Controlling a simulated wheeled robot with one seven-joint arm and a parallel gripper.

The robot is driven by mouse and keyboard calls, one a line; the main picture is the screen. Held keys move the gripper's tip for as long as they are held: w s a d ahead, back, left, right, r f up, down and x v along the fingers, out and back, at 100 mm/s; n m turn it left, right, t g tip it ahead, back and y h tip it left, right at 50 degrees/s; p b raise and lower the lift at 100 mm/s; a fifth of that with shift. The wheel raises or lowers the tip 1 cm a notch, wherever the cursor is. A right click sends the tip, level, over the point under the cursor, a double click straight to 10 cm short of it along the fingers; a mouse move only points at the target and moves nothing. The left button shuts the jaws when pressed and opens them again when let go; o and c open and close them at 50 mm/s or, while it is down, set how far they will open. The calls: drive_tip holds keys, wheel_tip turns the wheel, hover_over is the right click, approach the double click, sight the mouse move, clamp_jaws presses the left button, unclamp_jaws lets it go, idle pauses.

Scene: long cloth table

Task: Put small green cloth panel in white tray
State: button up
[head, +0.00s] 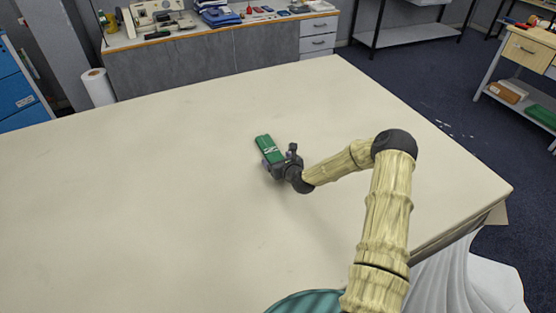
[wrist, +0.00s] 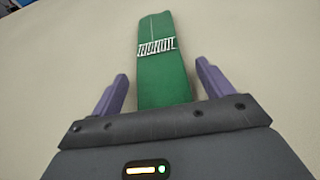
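The green cloth panel (head: 268,148) is a narrow strip with a white printed band, lying on the pale table (head: 150,180) near the middle. In the wrist view, the panel (wrist: 160,75) runs away from me between the two purple fingers, its near end hidden behind the gripper's dark body. My gripper (head: 271,165) is low at the panel's near end. In the wrist view my gripper (wrist: 161,72) is open, with a gap on each side of the panel. I cannot make out a white tray in either view.
The tabletop around the panel is clear. Behind the table, a grey cabinet (head: 190,67) holds a sewing machine (head: 155,14) and folded blue cloth (head: 220,17). A white paper roll (head: 98,87) stands at the far left. White draped cloth (head: 455,280) hangs at the lower right.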

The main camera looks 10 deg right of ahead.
drive_tip(key=b+v, duration=0.2)
drive_tip(key=v, duration=1)
drive_tip(key=shift+r, duration=0.1)
drive_tip(key=shift+o, duration=0.5)
